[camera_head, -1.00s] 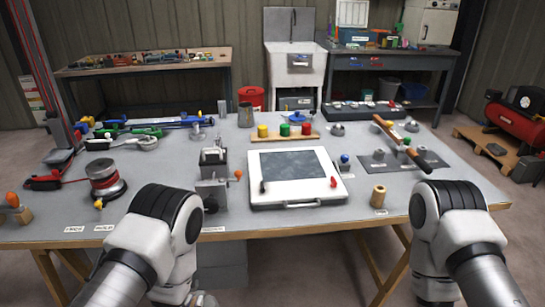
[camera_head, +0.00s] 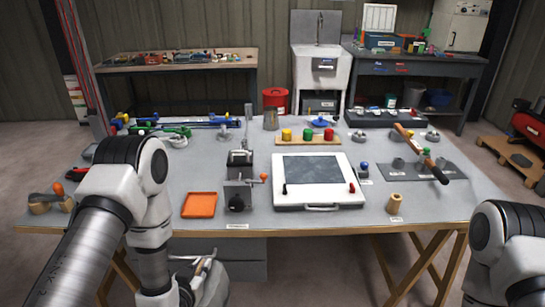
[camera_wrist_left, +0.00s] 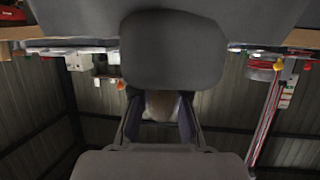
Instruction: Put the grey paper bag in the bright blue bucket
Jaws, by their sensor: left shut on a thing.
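My left gripper (camera_head: 208,268) is low in front of the bench's front edge, below the tabletop. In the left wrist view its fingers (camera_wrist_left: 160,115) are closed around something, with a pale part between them. A smooth dark grey bulk (camera_wrist_left: 170,50) beyond the fingers looks like the grey paper bag; it hides the fingertips. In the head view the bag is hard to separate from the grey drawers behind. A blue bucket (camera_head: 438,98) stands on the floor under the back right bench, far from the gripper. My right gripper is out of view.
The grey bench (camera_head: 340,220) lies between me and the bucket. It holds an orange tray (camera_head: 199,205), a white framed panel (camera_head: 340,192) and a wooden cylinder (camera_head: 394,204). A red bucket (camera_head: 275,98) and a grey bucket (camera_head: 413,97) stand farther back.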

